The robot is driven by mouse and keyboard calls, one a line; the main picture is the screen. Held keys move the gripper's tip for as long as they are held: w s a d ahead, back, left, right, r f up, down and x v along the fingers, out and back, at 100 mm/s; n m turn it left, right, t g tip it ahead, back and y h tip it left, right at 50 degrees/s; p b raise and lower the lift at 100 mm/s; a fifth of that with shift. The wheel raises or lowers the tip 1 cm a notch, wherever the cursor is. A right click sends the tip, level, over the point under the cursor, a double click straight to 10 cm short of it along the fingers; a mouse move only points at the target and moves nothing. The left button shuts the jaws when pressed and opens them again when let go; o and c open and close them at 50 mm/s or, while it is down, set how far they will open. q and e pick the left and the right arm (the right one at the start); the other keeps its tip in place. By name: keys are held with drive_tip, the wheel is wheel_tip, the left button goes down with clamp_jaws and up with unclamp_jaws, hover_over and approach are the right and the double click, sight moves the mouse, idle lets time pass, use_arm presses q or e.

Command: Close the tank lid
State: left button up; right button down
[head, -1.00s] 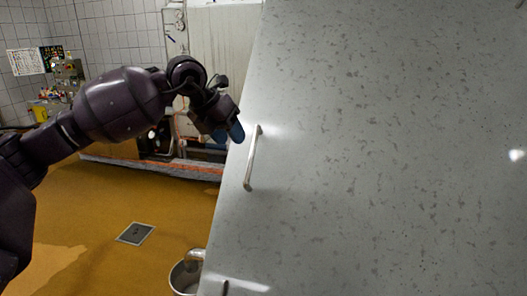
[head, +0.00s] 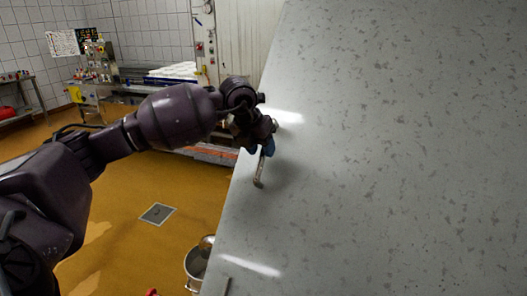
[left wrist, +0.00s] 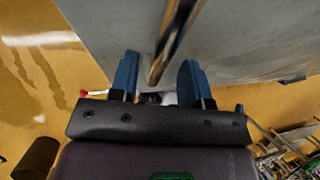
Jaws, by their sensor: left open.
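The tank lid (head: 390,150) is a large grey speckled panel filling the right of the head view; it also shows at the top of the left wrist view (left wrist: 240,35). Its metal bar handle (head: 260,172) is near its left edge. My left gripper (head: 260,148) is open at the handle's upper end, which it partly hides. In the left wrist view, the handle (left wrist: 176,38) runs between the two blue fingers of my left gripper (left wrist: 160,62), with gaps showing on both sides. My right gripper is not in view.
A metal pot (head: 196,263) stands on the yellow floor below the lid's left edge. A floor drain (head: 157,214) lies left of it. A bench with machines (head: 97,75) stands by the tiled wall. The floor between is mostly clear.

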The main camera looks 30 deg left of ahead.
use_arm(q)
drive_tip(key=shift+x, duration=1.2)
clamp_jaws()
